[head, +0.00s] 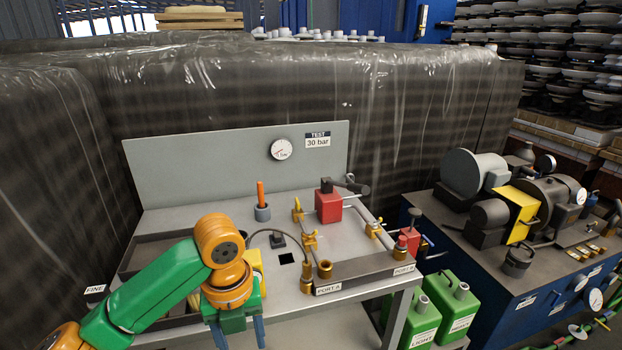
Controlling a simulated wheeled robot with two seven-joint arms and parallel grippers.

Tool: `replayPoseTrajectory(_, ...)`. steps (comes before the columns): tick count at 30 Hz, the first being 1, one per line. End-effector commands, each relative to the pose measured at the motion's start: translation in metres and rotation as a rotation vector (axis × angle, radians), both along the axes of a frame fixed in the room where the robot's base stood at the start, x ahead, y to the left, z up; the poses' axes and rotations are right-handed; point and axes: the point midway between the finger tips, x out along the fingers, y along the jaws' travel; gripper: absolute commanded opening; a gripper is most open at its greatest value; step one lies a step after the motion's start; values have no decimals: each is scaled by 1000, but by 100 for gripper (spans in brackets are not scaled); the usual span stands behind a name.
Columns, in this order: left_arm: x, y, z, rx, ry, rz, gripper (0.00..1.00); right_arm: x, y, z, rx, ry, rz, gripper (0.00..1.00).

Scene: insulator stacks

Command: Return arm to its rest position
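My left arm, green and orange, reaches in from the lower left over the front left of a grey test bench (350,262). Its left gripper (238,336) points down at the bench's front edge. Its two blue fingers stand apart with nothing visible between them; their tips are near or past the bottom of the picture. The arm hides part of the bench's left side. My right arm and gripper are not in view.
The bench carries a red block (328,205), brass valves (310,242), a cup with an orange tool (262,212) and a gauge panel (220,165). Green canisters (455,300) stand at its right. A blue pump bench (510,300) is further right. Wrapped stacks (400,110) close off the back.

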Motion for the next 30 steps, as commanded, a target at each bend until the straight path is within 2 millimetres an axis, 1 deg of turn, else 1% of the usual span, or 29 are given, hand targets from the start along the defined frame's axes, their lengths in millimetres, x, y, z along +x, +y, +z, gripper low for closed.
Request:
replayPoseTrajectory(1, 0, 0, 0, 0, 0, 0, 59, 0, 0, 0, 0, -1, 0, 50)
replayPoseTrajectory(5, 9, -11, -20, -71, -2, 141, 59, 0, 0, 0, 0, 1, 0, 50)
replayPoseTrajectory(11, 26, -25, -56, -180, -1, 408, 59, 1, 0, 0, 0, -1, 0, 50)
replayPoseTrajectory(14, 35, -31, -82, -241, 6, 594, 59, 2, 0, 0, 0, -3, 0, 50)
replayPoseTrajectory(17, 43, -32, -118, -299, 19, 830, 59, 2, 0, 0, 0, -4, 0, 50)
replayPoseTrajectory(18, 45, -31, -135, -318, 24, 930, 59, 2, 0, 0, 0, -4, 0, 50)
replayPoseTrajectory(20, 46, -27, -162, -341, 30, 1090, 59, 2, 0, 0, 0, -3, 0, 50)
replayPoseTrajectory(21, 44, -24, -182, -353, 36, 1201, 59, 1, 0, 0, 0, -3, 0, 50)
replayPoseTrajectory(23, 37, -15, -216, -361, 41, 1379, 59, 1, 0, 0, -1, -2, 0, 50)
replayPoseTrajectory(24, 28, -8, -241, -361, 43, 1504, 59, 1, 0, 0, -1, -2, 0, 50)
replayPoseTrajectory(26, 7, 6, -281, -350, 41, 1700, 59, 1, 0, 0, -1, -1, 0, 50)
replayPoseTrajectory(27, -13, 16, -308, -337, 35, 1829, 59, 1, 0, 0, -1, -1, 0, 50)
replayPoseTrajectory(29, -48, 31, -345, -310, 22, 2004, 59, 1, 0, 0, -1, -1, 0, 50)
replayPoseTrajectory(30, -75, 41, -366, -288, 13, 2109, 59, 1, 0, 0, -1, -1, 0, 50)
